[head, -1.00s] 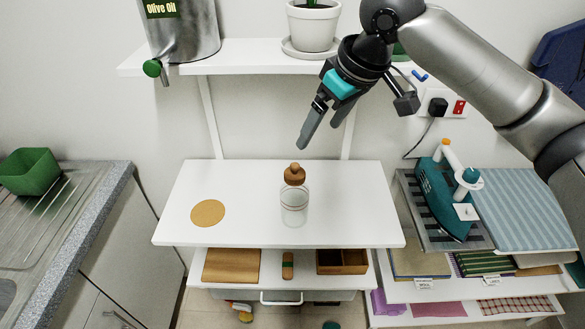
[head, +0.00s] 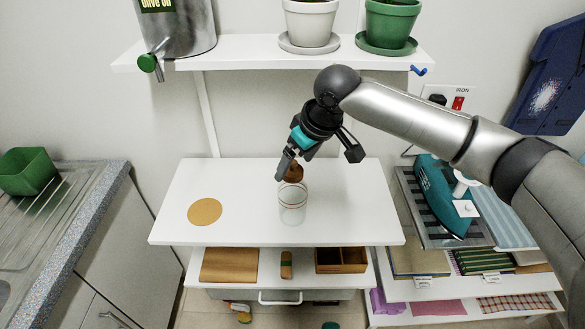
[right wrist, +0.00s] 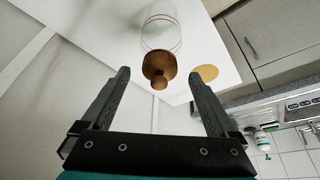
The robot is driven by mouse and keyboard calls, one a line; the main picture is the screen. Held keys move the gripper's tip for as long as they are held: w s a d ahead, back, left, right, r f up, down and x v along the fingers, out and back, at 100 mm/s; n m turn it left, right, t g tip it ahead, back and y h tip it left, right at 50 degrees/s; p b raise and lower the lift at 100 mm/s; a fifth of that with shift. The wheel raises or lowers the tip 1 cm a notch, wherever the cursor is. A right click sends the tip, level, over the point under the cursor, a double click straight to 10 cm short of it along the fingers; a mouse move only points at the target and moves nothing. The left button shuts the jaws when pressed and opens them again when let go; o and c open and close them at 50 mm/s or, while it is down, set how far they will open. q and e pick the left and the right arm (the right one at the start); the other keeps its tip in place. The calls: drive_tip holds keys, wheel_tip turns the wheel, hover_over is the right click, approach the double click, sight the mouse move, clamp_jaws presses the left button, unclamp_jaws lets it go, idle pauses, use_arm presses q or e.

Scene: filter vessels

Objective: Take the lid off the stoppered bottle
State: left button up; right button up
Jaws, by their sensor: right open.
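The stoppered bottle (head: 293,207) is a clear glass vessel standing upright on the white table. Its brown lid (head: 293,172) is seated on top and partly hidden by my right gripper in the head view. My right gripper (head: 284,167) is open at the height of the lid. In the right wrist view, the lid (right wrist: 159,67) with its round knob shows between and beyond the two fingertips (right wrist: 158,83), apart from both. The glass bottle (right wrist: 162,28) extends behind it. My left gripper is not in view.
A round cork-coloured mat (head: 205,212) lies on the white table (head: 245,228), left of the bottle. A shelf (head: 260,50) above holds a metal oil can (head: 178,25) and two plant pots. An iron (head: 440,195) stands to the right. The table around the bottle is clear.

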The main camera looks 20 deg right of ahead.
drive_tip(key=shift+w+f, duration=0.2)
drive_tip(key=shift+f, duration=0.35)
drive_tip(key=c, duration=1.4)
drive_tip(key=shift+r, duration=0.15)
